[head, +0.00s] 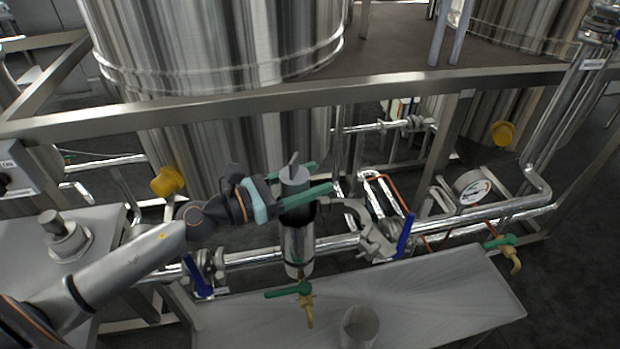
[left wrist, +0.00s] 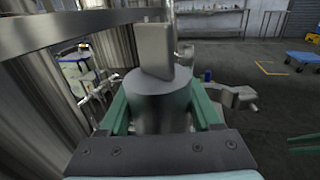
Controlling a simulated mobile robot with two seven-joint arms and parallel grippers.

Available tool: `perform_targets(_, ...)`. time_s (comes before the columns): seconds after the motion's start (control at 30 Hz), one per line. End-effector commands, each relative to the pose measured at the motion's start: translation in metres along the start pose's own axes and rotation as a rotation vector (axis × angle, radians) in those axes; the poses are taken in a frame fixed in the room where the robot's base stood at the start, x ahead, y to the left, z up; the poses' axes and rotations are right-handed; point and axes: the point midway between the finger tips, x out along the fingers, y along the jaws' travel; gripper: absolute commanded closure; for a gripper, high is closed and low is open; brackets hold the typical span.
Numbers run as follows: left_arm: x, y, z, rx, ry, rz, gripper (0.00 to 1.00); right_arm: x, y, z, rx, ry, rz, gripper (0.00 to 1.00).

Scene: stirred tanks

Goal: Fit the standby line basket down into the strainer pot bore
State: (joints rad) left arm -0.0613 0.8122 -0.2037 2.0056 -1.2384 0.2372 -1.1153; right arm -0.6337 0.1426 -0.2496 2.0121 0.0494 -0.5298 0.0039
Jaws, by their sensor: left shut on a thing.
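My left gripper (head: 325,177) reaches in from the left, its two green fingers shut on the sides of a grey cylindrical basket (head: 294,174). The basket is upright, with a flat upright handle on top. In the left wrist view the basket (left wrist: 160,100) sits between the fingers, its handle plate standing above it. The shiny strainer pot (head: 298,248) is directly below the basket, with a dark opening at its top. The fingers and basket hide part of the bore, so I cannot tell whether the basket's lower end is inside it.
A steel frame rail (head: 400,85) crosses behind and above the gripper. A metal clamp arm (head: 372,238) and a blue valve handle (head: 405,236) are right of the pot. A green-handled valve (head: 290,290) is in front. A grey cup (head: 359,328) stands on the mostly clear steel table (head: 440,295).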

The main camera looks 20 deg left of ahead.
Motion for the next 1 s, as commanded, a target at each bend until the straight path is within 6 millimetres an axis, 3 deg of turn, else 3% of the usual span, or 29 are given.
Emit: perform_targets(1.0, 0.001, -0.002, -0.033, -0.006, -0.002, -0.001, 1.00, 0.015, 0.004, 0.019, -0.003, 0.000, 0.002, 0.62)
